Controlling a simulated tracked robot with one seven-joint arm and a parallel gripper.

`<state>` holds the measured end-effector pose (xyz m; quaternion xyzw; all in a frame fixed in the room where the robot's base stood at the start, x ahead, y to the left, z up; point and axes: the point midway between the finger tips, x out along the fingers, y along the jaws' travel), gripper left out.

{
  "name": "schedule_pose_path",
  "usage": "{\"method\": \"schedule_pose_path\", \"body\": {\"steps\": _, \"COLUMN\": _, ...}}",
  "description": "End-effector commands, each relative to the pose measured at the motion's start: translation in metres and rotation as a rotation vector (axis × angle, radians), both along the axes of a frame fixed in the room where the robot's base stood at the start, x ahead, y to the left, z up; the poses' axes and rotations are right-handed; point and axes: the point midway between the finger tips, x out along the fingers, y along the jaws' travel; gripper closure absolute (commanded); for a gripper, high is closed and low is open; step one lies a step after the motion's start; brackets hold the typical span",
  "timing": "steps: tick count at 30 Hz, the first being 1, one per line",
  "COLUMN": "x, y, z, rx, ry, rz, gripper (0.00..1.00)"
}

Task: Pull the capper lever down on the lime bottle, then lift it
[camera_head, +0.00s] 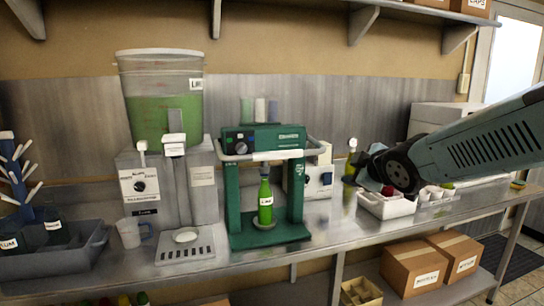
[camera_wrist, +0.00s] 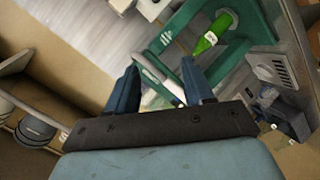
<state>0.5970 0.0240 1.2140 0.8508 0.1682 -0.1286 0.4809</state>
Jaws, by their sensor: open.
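The green capper (camera_head: 297,190) stands on the steel bench. Its lever (camera_head: 240,151) is a pale bar across the front near the top, with a white grip. The lime bottle (camera_head: 265,203), green with a white label, stands upright on the capper's base under its head. The bottle also shows in the wrist view (camera_wrist: 212,34). My gripper (camera_wrist: 160,88) is open, with two blue fingers apart. In the wrist view the pale lever (camera_wrist: 158,72) appears between and beyond the fingertips; I cannot tell the distance. In the head view my arm's end is right of the capper, fingers mostly hidden.
A filler with a lime-green tank (camera_head: 165,105) stands left of the capper. A measuring jug (camera_head: 131,233), a grey tub (camera_head: 60,262) and a blue drying rack (camera_head: 22,185) are further left. A white crate (camera_head: 387,206) is at right. Cardboard boxes (camera_head: 414,268) sit below the bench.

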Motion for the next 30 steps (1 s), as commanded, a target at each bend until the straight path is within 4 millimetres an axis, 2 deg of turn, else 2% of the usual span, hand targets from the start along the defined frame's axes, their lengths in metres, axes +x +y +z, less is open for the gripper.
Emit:
{"method": "schedule_pose_path", "body": {"steps": 1, "x": 0.011, "y": 0.014, "z": -0.001, "rx": -0.056, "ry": -0.054, "rz": 0.080, "gripper": 0.48}}
{"method": "schedule_pose_path", "body": {"steps": 4, "x": 0.027, "y": 0.041, "z": 0.003, "rx": -0.163, "ry": -0.183, "rz": 0.234, "gripper": 0.48}}
{"method": "schedule_pose_path", "body": {"steps": 9, "x": 0.036, "y": 0.083, "z": 0.005, "rx": -0.293, "ry": -0.373, "rz": 0.451, "gripper": 0.48}}
{"method": "schedule_pose_path", "body": {"steps": 12, "x": 0.035, "y": 0.100, "z": 0.005, "rx": -0.334, "ry": -0.452, "rz": 0.535, "gripper": 0.48}}
{"method": "schedule_pose_path", "body": {"steps": 20, "x": 0.037, "y": 0.119, "z": 0.005, "rx": -0.368, "ry": -0.525, "rz": 0.607, "gripper": 0.48}}
{"method": "schedule_pose_path", "body": {"steps": 30, "x": 0.073, "y": 0.147, "z": 0.002, "rx": -0.367, "ry": -0.522, "rz": 0.607, "gripper": 0.48}}
